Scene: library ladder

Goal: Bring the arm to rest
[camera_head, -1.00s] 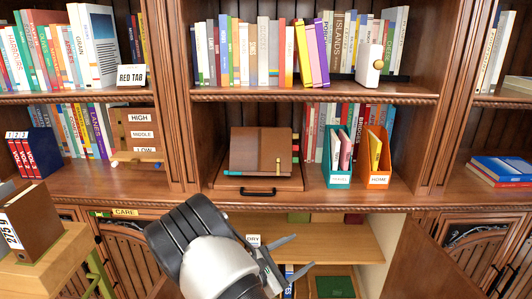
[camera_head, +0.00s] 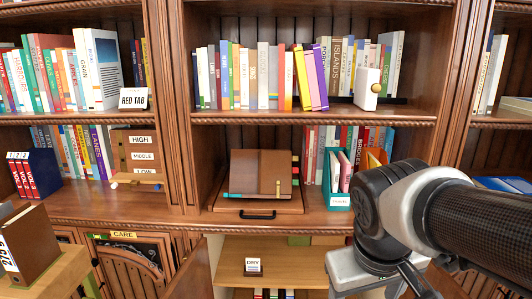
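My arm comes in from the right edge and its dark and silver wrist hangs in front of the right part of the middle bay. My gripper (camera_head: 352,274) is below the wrist at the bottom edge, only partly in view. Its fingertips are cut off or hidden, so I cannot tell whether it is open or shut. I see nothing held in the part that shows. The wrist covers most of the orange box (camera_head: 375,158) beside the teal box (camera_head: 338,180).
Bookshelves fill the view. A brown case (camera_head: 258,204) with a brown folder (camera_head: 260,174) on it stands mid-shelf. Below is an open cupboard with a DRY sign (camera_head: 253,266). An open door (camera_head: 198,275) stands at its left.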

